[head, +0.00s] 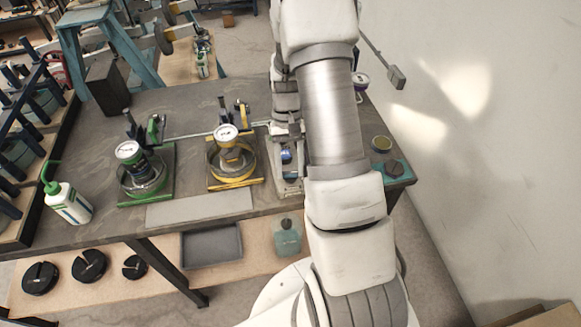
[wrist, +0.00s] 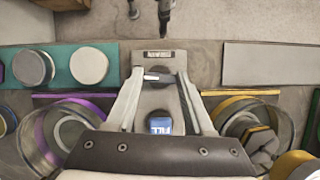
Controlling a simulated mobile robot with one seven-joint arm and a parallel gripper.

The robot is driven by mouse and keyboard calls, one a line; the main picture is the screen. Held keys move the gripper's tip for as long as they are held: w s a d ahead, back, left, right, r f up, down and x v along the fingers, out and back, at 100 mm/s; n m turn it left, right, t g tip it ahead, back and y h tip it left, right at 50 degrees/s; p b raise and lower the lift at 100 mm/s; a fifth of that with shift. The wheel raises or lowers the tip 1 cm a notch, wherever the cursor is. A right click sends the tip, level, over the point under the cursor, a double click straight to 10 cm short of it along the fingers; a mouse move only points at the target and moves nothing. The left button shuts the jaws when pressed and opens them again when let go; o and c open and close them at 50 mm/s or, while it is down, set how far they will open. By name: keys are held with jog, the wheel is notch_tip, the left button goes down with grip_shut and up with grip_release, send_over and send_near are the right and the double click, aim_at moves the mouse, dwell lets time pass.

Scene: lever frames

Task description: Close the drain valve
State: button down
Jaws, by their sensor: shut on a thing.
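The grey valve unit (wrist: 158,100) stands between the purple-rimmed and yellow-rimmed dishes in the wrist view. A small dark lever with a pale end (wrist: 158,76) sits on it, below a small label plate (wrist: 158,57) too small to read. A blue part marked FILL (wrist: 160,125) is nearer my wrist; a blue part also shows in the head view (head: 286,156). My gripper (wrist: 160,78) has its pale fingers either side of the lever and is shut on it, though the contact itself is hard to see.
A yellow-based dish with a gauge (head: 235,165) and a green-based one (head: 142,175) stand left of the unit. A flat grey plate (head: 200,208) lies along the front edge. A teal tray (wrist: 100,85) with round pieces is on the other side. A wall (head: 480,150) rises at right.

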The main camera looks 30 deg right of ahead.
jog(key=shift+n, duration=0.7)
jog(key=shift+c, duration=1.4)
grip_release()
jog(key=v, duration=1.7)
jog(key=shift+w+a+r+b, duration=0.15)
jog(key=shift+a+r+b, duration=0.05)
jog(key=shift+a+b, duration=0.1)
